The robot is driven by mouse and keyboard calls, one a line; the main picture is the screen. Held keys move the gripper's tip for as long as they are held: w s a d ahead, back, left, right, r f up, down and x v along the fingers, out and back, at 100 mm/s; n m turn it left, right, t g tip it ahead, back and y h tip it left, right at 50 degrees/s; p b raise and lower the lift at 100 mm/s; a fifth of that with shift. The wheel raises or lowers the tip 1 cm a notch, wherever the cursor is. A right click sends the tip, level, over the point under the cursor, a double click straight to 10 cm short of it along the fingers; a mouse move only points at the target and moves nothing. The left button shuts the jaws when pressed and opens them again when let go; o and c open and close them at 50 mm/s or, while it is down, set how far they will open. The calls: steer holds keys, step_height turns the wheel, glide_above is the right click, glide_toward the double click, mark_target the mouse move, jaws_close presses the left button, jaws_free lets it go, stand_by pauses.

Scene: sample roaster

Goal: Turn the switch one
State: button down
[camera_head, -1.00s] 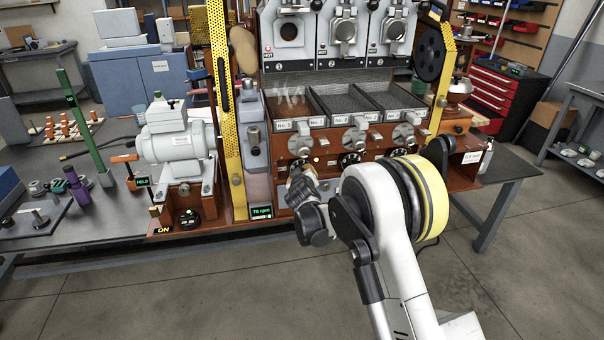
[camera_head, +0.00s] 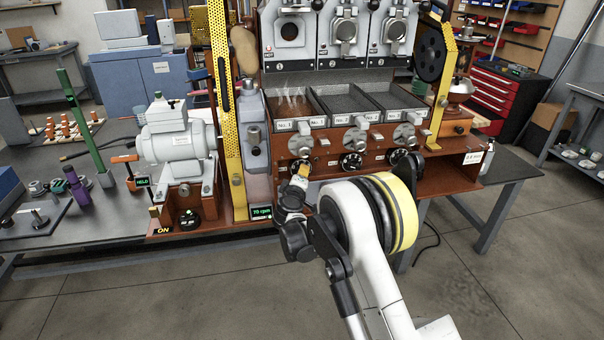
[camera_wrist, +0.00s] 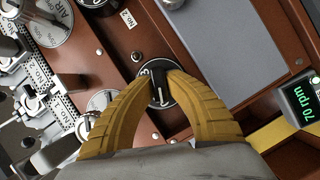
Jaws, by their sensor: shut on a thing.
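Switch one is a small round black dial with a raised black grip and a white mark. It is the left dial (camera_head: 298,165) of the row on the brown roaster front in the head view, partly covered by my gripper (camera_head: 302,172). In the wrist view the dial (camera_wrist: 157,97) sits between the two yellow fingers of my gripper (camera_wrist: 159,78). The fingers are shut on its raised grip from both sides. The lower part of the dial is framed by the fingers.
Two more dials are to the right, one in the middle (camera_head: 351,161). Round metal handles, one of them (camera_head: 300,146), sit just above the dials. A green "70 rpm" display (camera_head: 261,212) is below left. The floor in front is clear.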

stand_by(0.4)
steer(key=c, duration=1.4)
jaws_free()
steer(key=s, duration=0.4)
steer(key=s+r, duration=0.1)
steer(key=s, duration=0.3)
steer(key=s+a, duration=0.1)
steer(key=s, duration=0.2)
steer(key=shift+s+r, duration=0.35)
steer(key=shift+s, duration=0.05)
